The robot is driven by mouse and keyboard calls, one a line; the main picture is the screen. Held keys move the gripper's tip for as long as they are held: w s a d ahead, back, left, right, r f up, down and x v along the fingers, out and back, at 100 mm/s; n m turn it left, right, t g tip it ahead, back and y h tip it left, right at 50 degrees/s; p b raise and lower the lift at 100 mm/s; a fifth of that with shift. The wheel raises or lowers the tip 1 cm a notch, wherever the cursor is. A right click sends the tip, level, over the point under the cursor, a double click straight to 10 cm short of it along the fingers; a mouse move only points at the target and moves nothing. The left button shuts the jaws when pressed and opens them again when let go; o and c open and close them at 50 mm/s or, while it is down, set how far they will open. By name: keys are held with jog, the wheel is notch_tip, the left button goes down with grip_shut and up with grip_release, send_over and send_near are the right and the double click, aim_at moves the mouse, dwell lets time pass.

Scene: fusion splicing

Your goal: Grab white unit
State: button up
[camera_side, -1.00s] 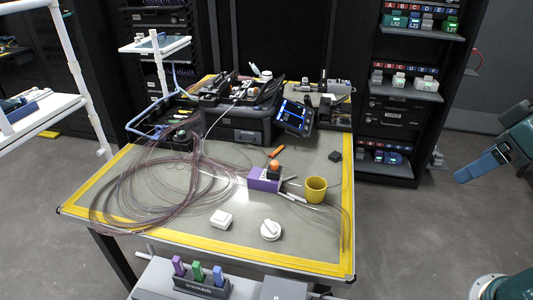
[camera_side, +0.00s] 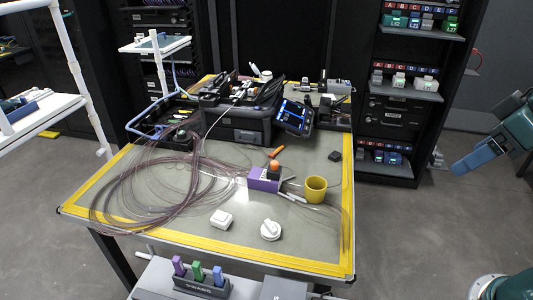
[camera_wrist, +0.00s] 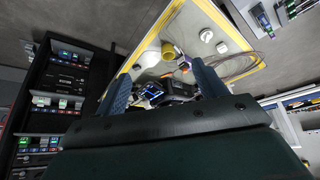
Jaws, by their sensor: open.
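Two white items lie on the table near its front edge: a small square white box (camera_side: 221,219) and a round white piece (camera_side: 270,230) to its right. I cannot tell which one is the white unit; other white pieces (camera_side: 399,79) stand on the rack shelf. The wrist view shows the square box (camera_wrist: 222,47) and the round piece (camera_wrist: 206,35) far off, beyond the fingers. My gripper (camera_side: 463,172) hangs at the far right of the side view, away from the table. In the wrist view its blue fingers (camera_wrist: 161,68) are apart with nothing between them.
The table (camera_side: 165,222) carries a coil of thin tubing (camera_side: 125,200), a purple box (camera_side: 264,180), a yellow cup (camera_side: 316,189) and a black splicing machine with a screen (camera_side: 296,117). A rack (camera_side: 392,118) stands behind right. A holder with colored tools (camera_side: 202,284) is in front.

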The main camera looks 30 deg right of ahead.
jog(key=w+a+r+n, duration=0.2)
jog(key=w+r+n, duration=0.1)
jog(key=w, duration=0.3)
jog(key=n+g, duration=0.5)
jog(key=n, duration=1.6)
send_over(222, 214)
notch_tip(222, 214, down, 23)
jog(key=shift+f, duration=0.15)
notch_tip(222, 214, down, 8)
jog(key=shift+f, duration=0.25)
